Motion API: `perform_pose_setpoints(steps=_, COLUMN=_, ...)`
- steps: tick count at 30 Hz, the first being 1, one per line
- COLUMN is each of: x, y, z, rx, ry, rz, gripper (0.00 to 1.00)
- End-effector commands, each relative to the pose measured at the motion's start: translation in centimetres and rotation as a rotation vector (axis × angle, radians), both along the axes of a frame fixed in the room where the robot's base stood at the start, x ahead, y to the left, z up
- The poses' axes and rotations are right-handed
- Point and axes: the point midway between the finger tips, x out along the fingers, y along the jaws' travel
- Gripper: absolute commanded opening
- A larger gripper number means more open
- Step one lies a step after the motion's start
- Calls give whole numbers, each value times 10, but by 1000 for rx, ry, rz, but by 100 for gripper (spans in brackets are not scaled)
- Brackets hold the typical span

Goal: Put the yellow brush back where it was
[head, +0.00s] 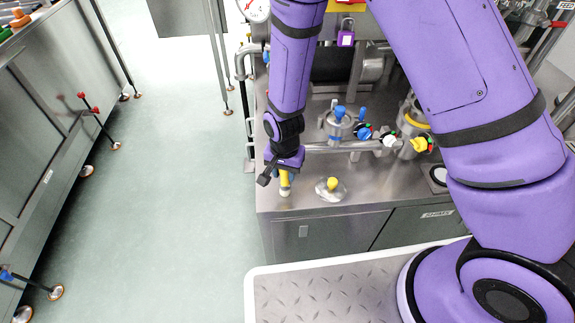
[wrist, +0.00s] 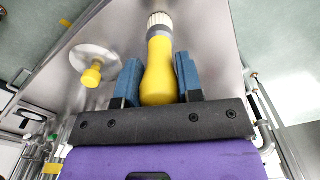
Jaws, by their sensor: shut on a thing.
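The yellow brush (wrist: 159,70) has a yellow handle and a pale bristle end (wrist: 160,20). In the wrist view its handle is between the two blue finger pads of my gripper (wrist: 159,82), which is shut on it. In the head view my gripper (head: 284,168) is over the left front part of the steel counter (head: 300,203), and the brush (head: 285,180) hangs below it with the bristle end down. I cannot tell whether the bristles touch the counter. My gripper hides the upper handle in the head view.
A round metal lid with a yellow knob (head: 333,184) sits just right of the brush; it also shows in the wrist view (wrist: 92,75). Pipes and valves with blue handles (head: 340,113) stand behind. The counter's front edge is close. Open floor (head: 190,200) lies to the left.

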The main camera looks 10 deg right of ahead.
Motion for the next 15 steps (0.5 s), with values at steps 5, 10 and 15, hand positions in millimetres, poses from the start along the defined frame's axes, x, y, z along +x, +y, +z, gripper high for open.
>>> perform_pose_setpoints(steps=5, x=0, y=0, z=1, rx=0, ry=-1, rz=0, gripper=2)
perform_pose_setpoints(steps=10, x=0, y=0, z=-2, rx=0, ry=-1, rz=0, gripper=36)
perform_pose_setpoints(steps=15, x=1, y=0, z=-2, rx=0, ry=-1, rz=0, gripper=59)
